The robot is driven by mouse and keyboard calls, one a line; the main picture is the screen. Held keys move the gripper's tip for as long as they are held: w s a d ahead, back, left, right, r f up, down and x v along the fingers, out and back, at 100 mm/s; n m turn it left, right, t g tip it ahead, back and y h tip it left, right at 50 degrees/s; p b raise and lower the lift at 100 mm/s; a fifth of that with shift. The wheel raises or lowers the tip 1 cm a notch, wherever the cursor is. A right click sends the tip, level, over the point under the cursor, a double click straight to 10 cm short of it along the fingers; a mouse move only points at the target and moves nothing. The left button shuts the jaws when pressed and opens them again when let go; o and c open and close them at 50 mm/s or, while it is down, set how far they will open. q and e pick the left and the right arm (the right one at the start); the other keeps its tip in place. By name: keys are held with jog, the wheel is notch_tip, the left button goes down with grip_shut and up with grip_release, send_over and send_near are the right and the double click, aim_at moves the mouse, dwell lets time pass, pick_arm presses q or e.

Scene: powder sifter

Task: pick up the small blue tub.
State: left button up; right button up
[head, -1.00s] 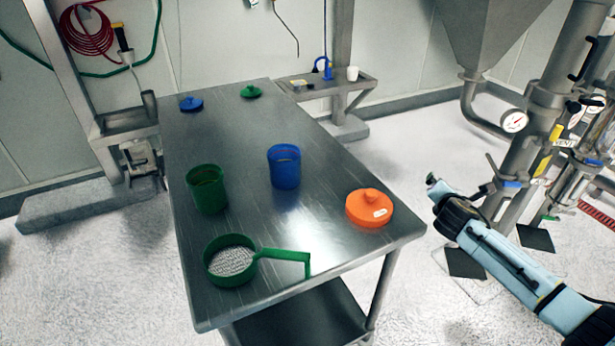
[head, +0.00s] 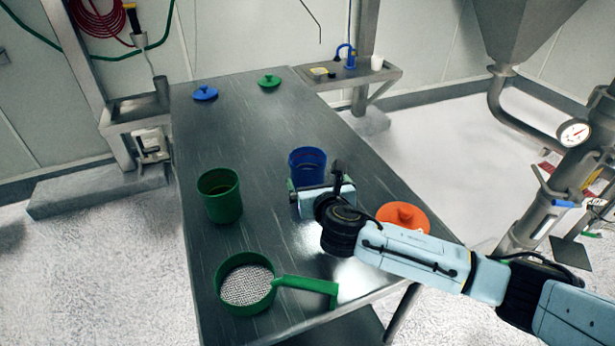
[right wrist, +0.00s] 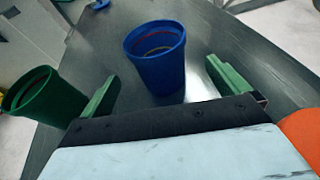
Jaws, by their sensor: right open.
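The small blue tub (head: 307,160) stands upright on the metal table, right of the green tub, in the head view. Its lower part is hidden behind my right gripper (head: 318,190). In the right wrist view the blue tub (right wrist: 156,62) stands ahead, between the lines of the two green fingers of my right gripper (right wrist: 165,90). The fingers are spread apart and empty. Whether they reach beside the tub is hard to tell. My left gripper is not in view.
A green tub (head: 219,195) stands left on the table (head: 250,130). A green sieve (head: 246,285) with a handle lies at the front. An orange lid (head: 404,216) lies right, partly behind my arm. A blue lid (head: 205,93) and a green lid (head: 269,81) lie at the far end.

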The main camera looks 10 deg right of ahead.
aim_at(312, 178)
jog(key=shift+x, duration=0.75)
jog(key=shift+w+f, duration=0.3)
jog(key=shift+w, duration=0.3)
jog(key=b+x, duration=0.1)
jog(key=x, duration=0.3)
jog(key=shift+s+a+f+b, duration=0.1)
jog(key=shift+a+f+b, duration=0.1)
jog(key=shift+f+b, duration=0.15)
jog(key=shift+w, duration=0.4)
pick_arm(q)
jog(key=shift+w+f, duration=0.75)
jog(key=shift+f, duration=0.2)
pick_arm(e)
jog(key=shift+c, duration=0.4)
jog(key=c, duration=0.9)
pick_arm(q)
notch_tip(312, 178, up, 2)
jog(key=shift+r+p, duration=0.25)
jog(key=shift+p, duration=1)
pick_arm(e)
notch_tip(312, 178, up, 10)
jog(key=shift+r, duration=0.1)
jog(key=shift+c, duration=0.2)
